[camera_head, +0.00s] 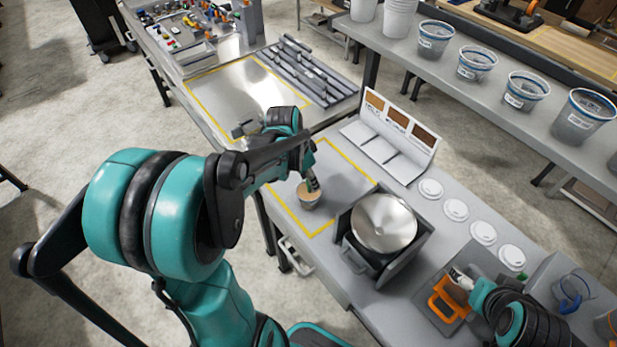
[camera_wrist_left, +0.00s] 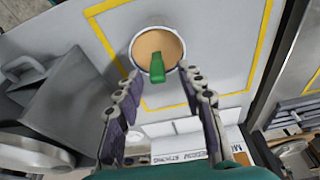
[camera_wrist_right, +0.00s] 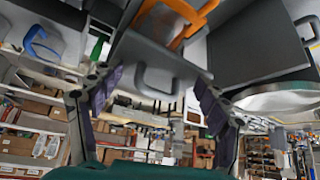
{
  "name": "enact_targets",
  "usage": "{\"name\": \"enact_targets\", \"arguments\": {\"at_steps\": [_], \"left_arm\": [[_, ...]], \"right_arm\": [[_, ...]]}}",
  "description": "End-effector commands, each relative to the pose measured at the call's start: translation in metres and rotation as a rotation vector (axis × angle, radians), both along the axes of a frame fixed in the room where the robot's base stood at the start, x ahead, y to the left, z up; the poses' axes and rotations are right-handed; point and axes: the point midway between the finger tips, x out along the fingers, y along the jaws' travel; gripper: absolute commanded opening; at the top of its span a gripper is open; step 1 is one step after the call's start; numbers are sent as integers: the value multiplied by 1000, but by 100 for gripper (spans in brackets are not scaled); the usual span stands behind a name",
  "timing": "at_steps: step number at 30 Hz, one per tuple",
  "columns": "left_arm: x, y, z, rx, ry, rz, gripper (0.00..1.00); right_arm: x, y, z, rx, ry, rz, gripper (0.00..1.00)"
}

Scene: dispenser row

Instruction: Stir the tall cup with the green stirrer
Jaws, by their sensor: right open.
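A cup (camera_head: 309,199) of tan liquid stands inside the yellow outline on the grey table in the head view. In the left wrist view the cup (camera_wrist_left: 137,46) is seen from above. The green stirrer (camera_wrist_left: 157,73) stands in it, its end pointing toward my gripper. My left gripper (camera_head: 312,184) is right over the cup. In its wrist view my left gripper (camera_wrist_left: 162,78) has its fingers apart on either side of the stirrer, with gaps showing. My right gripper (camera_head: 458,275) is open and empty near an orange handle; its fingers (camera_wrist_right: 155,85) are wide apart.
A round metal plate (camera_head: 384,222) in a dark holder stands right of the cup. White lids (camera_head: 456,210) lie in a row behind. A white sign rack (camera_head: 390,135) stands at the back. The orange handle (camera_head: 447,300) and a blue-handled clear container (camera_head: 575,288) are at the right.

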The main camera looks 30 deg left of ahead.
Motion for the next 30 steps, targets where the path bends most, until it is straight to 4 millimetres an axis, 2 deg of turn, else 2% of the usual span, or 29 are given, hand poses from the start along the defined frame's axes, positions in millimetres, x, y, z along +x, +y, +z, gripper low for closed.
{"name": "enact_targets", "arguments": {"at_steps": [4, 7, 15, 21, 25, 30], "left_arm": [[-1, 1, 5, 0, 0, 0, 39], [-4, 2, 17, 0, 0, 1, 39], [-17, 9, 73, 0, 0, 1, 39], [-24, 13, 105, 0, 0, 1, 39], [-26, 14, 114, 0, 0, 0, 39], [-27, 15, 116, -1, 0, 0, 39]], "right_arm": [[0, 0, 0, 0, 0, 0, 76], [0, 0, 0, 0, 0, 0, 76], [0, 0, 0, 0, 0, 0, 76], [0, 0, 0, 0, 0, 0, 76], [0, 0, 0, 0, 0, 0, 76], [0, 0, 0, 0, 0, 0, 76]]}}
